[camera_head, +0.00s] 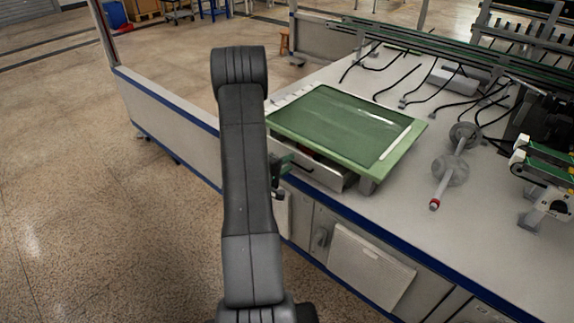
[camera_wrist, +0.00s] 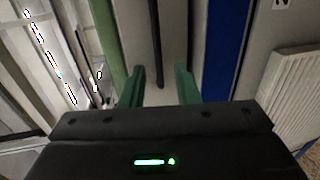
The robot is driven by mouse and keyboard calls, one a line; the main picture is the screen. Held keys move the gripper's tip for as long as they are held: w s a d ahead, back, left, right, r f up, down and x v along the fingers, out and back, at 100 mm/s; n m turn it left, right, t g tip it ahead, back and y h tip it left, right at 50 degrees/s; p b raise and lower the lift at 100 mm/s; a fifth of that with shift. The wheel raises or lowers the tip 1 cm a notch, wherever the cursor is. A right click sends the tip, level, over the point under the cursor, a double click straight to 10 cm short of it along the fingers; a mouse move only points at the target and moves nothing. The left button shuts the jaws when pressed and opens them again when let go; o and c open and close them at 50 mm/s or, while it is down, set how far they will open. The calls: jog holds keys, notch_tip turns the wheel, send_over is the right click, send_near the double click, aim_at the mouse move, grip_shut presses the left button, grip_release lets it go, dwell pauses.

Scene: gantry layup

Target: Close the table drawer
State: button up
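The table drawer (camera_head: 325,176) sits under the small green-topped table (camera_head: 345,122) on the bench. It is partly open, with its grey front out from under the top and some contents showing in the gap. My gripper (camera_head: 284,170) is at the left end of the drawer front, partly hidden behind my arm in the head view. In the wrist view my gripper (camera_wrist: 160,78) has its two green fingers apart. A dark bar (camera_wrist: 159,45), apparently the drawer handle, shows between and beyond the fingers against a grey panel. I cannot tell whether anything touches.
The bench has a blue edge (camera_head: 350,217), which also shows in the wrist view (camera_wrist: 226,50). A rod with grey discs (camera_head: 447,168) lies right of the green-topped table. Cables run behind. The floor at left is clear.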

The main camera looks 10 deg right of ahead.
aim_at(295, 168)
jog(key=shift+w+d, duration=0.1)
grip_shut()
jog(key=shift+d+f, duration=0.1)
jog(key=b+x, duration=0.2)
jog(key=shift+w+d, duration=0.3)
jog(key=shift+d, duration=0.05)
jog(key=shift+w+d+b, duration=0.2)
jog(key=shift+d+b, duration=0.05)
jog(key=shift+b, duration=0.1)
jog(key=shift+w+r, duration=0.1)
jog(key=shift+r, duration=0.25)
grip_release()
jog(key=shift+d, duration=0.1)
